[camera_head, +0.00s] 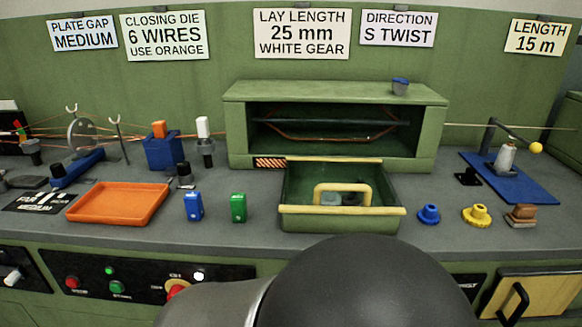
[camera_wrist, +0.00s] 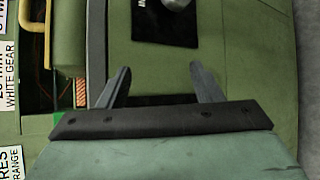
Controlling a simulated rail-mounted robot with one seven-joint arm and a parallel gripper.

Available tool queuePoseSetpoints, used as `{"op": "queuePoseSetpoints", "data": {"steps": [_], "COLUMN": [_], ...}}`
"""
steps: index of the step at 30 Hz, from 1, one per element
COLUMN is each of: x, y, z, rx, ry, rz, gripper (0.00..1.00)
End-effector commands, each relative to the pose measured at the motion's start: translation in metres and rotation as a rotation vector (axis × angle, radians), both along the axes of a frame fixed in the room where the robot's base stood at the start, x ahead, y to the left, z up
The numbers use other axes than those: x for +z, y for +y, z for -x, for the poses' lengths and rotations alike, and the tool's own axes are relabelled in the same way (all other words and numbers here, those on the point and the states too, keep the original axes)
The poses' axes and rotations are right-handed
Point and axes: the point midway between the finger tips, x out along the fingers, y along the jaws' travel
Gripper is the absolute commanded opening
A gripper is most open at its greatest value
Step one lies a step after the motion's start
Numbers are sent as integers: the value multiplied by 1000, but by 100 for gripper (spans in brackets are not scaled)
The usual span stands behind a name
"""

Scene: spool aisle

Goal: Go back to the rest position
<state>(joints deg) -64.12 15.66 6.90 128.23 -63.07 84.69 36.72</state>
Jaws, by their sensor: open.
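My gripper (camera_wrist: 160,80) shows in the wrist view with its two grey fingers spread apart and nothing between them. Behind the fingers is a plain green surface, with part of a black label and a grey knob-like part at the top. In the head view the gripper itself cannot be made out; a dark rounded link of my arm covers the bottom middle, in front of the bench edge.
The green drawer (camera_head: 340,222) with its yellow handle stands pulled out below the open housing (camera_head: 335,92). An orange tray (camera_head: 118,203), blue block (camera_head: 193,206) and green block (camera_head: 238,207) are to its left. A blue gear (camera_head: 428,214) and yellow gear (camera_head: 476,215) are to its right.

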Motion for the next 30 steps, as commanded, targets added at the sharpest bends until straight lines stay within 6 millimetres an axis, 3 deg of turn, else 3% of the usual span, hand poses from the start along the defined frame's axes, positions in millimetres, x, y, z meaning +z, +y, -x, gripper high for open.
{"op": "queuePoseSetpoints", "data": {"steps": [1,3,6,10,14,19,30], "x": [33,53,77,110,142,169,174], "y": [-40,-91,-148,-195,-216,-227,-229], "z": [-8,-7,8,34,53,59,58], "rx": [-127,-298,-516,-753,-916,-1015,-1039], "ry": [70,184,324,434,447,384,347], "rz": [-39,-118,-277,-559,-859,-1135,-1234], "gripper": [59,59,59,59,59,59,59]}}
